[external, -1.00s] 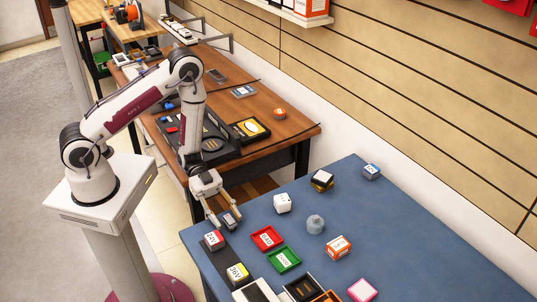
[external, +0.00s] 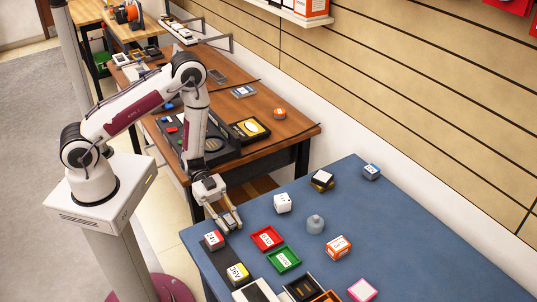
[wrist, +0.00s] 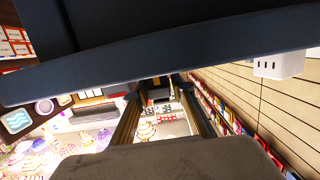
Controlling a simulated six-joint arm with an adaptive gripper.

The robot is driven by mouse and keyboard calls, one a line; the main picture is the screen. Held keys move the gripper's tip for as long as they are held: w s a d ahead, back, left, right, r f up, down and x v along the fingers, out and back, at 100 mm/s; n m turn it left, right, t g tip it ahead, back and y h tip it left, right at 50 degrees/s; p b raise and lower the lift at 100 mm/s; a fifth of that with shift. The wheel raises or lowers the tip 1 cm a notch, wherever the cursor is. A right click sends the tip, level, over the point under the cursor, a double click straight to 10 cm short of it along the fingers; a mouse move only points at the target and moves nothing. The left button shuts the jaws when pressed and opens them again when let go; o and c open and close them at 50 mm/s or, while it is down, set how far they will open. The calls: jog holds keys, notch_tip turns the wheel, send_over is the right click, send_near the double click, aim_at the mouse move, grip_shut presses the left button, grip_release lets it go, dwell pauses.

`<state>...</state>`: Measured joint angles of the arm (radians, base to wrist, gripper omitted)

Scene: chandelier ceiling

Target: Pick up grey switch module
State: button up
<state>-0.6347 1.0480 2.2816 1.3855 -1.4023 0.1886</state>
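My gripper (external: 230,222) points down at the near left corner of the blue table. Its two fingers are close together around the small grey switch module (external: 229,220), which is mostly hidden between them. I cannot tell whether the module is clear of the dark strip under it. In the wrist view, dark gripper parts fill much of the picture, and I cannot make out the module clearly there.
On the blue table (external: 420,235), a red-topped block (external: 214,240) and a yellow-topped block (external: 238,273) stand close by. Red (external: 266,239) and green (external: 284,260) trays, a white cube (external: 282,203) and a grey round piece (external: 315,224) lie to the right.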

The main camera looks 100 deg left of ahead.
aim_at(229, 219)
grip_shut()
jog(key=shift+r, duration=0.2)
jog(key=shift+r, duration=4.8)
jog(key=shift+d+r, duration=0.1)
